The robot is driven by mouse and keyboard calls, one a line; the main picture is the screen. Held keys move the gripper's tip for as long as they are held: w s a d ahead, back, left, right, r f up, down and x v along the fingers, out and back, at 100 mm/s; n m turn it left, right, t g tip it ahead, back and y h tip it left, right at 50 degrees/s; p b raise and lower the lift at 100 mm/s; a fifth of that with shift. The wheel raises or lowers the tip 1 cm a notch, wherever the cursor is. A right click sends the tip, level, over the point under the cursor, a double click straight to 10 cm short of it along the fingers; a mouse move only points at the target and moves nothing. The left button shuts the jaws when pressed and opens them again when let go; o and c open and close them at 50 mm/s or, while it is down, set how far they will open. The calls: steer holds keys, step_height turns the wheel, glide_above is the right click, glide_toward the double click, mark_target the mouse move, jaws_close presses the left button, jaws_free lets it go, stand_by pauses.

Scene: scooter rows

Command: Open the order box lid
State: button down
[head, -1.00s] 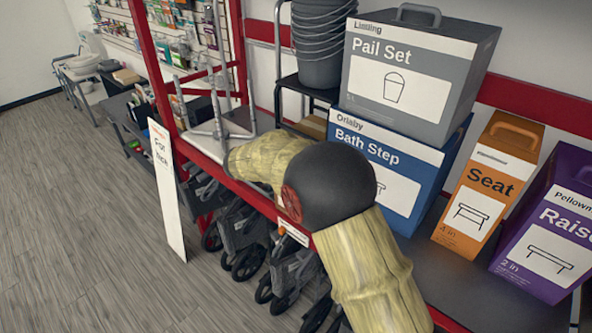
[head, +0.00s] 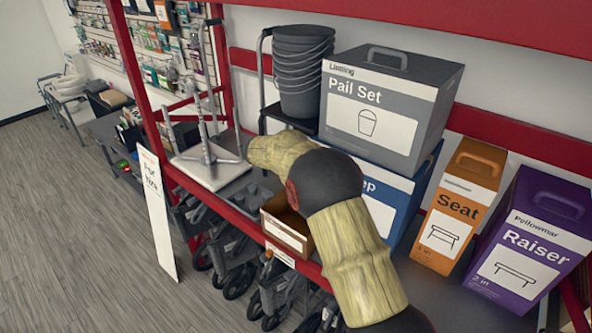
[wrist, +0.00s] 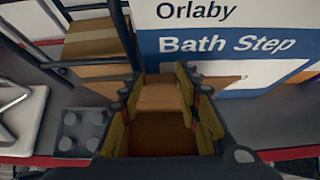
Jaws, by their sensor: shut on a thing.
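The order box (head: 288,232) is a small brown carton with a white label, at the front edge of the shelf, partly hidden by my arm in the head view. Its dark inside shows behind the front wall. In the wrist view a brown cardboard flap, seemingly the lid (wrist: 160,97), stands between my fingers, with the darker box inside (wrist: 160,135) below it. My gripper (wrist: 157,78) is shut on this flap. In the head view my arm hides the gripper and the lid, so I cannot tell the lid's full angle.
The blue Bath Step box (head: 395,210) stands right behind, with the grey Pail Set box (head: 385,100) on top. The Seat box (head: 455,215) and Raiser box (head: 530,245) are to the right. Folded wheeled walkers (head: 240,260) fill the space below.

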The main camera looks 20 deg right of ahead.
steer(key=shift+w+d+r+p, duration=0.2)
steer(key=shift+w+d+r, duration=0.1)
steer(key=shift+w+d, duration=0.2)
steer(key=shift+w+d+r+p, duration=0.15)
steer(key=shift+w+d+r, duration=0.2)
steer(key=shift+d, duration=0.2)
steer(key=shift+w+d, duration=0.1)
steer(key=shift+d, duration=0.05)
steer(key=shift+r, duration=0.1)
steer(key=c, duration=1.7)
jaws_free()
steer(key=shift+o, duration=2.2)
steer(key=shift+f, duration=0.35)
steer(key=v, duration=1.2)
